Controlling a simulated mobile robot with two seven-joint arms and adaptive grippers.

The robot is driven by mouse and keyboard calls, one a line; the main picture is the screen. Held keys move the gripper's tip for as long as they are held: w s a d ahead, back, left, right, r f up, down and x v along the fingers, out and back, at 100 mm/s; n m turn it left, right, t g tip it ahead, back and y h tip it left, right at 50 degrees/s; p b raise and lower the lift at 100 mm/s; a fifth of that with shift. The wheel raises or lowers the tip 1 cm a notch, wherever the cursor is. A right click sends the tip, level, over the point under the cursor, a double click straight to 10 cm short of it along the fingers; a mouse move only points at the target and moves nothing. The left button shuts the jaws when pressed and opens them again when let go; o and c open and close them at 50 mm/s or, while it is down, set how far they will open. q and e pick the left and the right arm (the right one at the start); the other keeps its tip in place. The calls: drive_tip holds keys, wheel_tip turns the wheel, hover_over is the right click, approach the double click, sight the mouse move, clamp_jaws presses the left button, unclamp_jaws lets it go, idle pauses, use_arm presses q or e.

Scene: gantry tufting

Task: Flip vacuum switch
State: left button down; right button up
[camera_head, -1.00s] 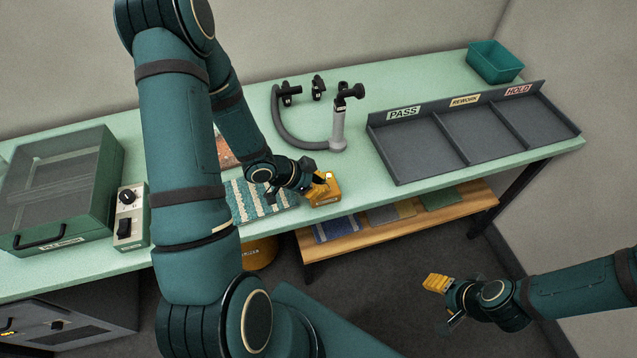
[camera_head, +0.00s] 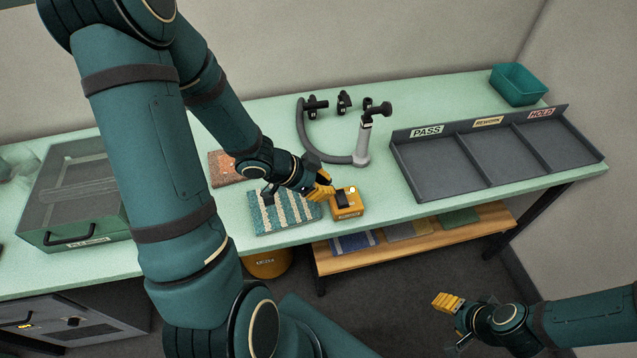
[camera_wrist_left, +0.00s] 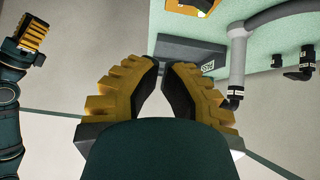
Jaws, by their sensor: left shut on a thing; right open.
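A small yellow box (camera_head: 349,211) with a black switch-like part (camera_head: 343,200) and a small pale lamp (camera_head: 352,189) on top stands near the bench's front edge. Its front label is too small to read. My left gripper (camera_head: 324,187) is just left of the box, its yellow fingers close to the black part; I cannot tell if they touch. In the left wrist view the fingertips (camera_wrist_left: 164,63) come together and no held object shows between them. The yellow box is partly cut off at the top there (camera_wrist_left: 200,5). My right gripper (camera_head: 447,303) is open and empty, off the bench.
A striped teal sample (camera_head: 268,215) lies left of the box. A grey hose and nozzle stand (camera_head: 364,140) is behind it. A sorting tray (camera_head: 425,170) lies to the right, with a teal bin (camera_head: 519,87) beyond. A covered case (camera_head: 70,205) is at left.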

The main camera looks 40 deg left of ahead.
use_arm(q)
drive_tip(key=shift+v, duration=0.85)
drive_tip(key=shift+s, duration=0.1)
drive_tip(key=shift+d, duration=0.1)
